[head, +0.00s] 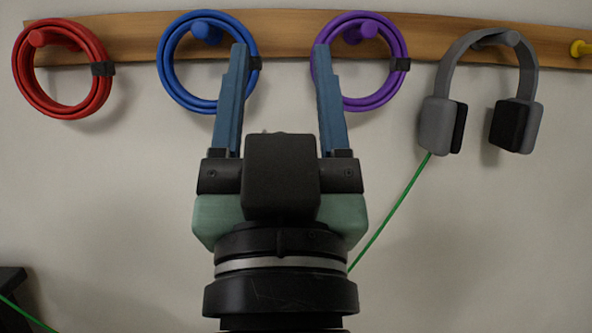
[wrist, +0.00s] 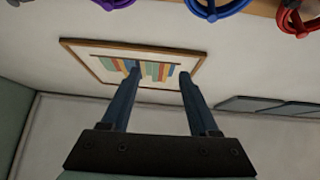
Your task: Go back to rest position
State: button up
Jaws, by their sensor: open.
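My gripper (head: 281,52) is in the middle of the head view, its two blue fingers pointing up and spread apart. It is open with nothing between the fingers. The fingertips overlap the inner sides of the blue coil (head: 170,75) and the purple coil (head: 397,80) in the picture; I cannot tell how far they are from the wall. In the wrist view my gripper (wrist: 158,75) is also open and empty. The coils hang at the top edge there, apart from the fingers.
A wooden peg rail (head: 285,22) runs along the wall. A red coil (head: 20,75) hangs at left and grey headphones (head: 437,122) at right, with a green cord (head: 395,205) below them. A framed picture (wrist: 85,58) shows in the wrist view.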

jog(key=s+d+r+t+h, duration=0.1)
jog(key=s+d+r+t, duration=0.1)
jog(key=s+r, duration=0.4)
notch_tip(320, 180, up, 37)
jog(key=w+a+p, duration=0.1)
jog(key=w+p, duration=0.1)
jog(key=p, duration=3.6)
jog(key=shift+w, duration=0.15)
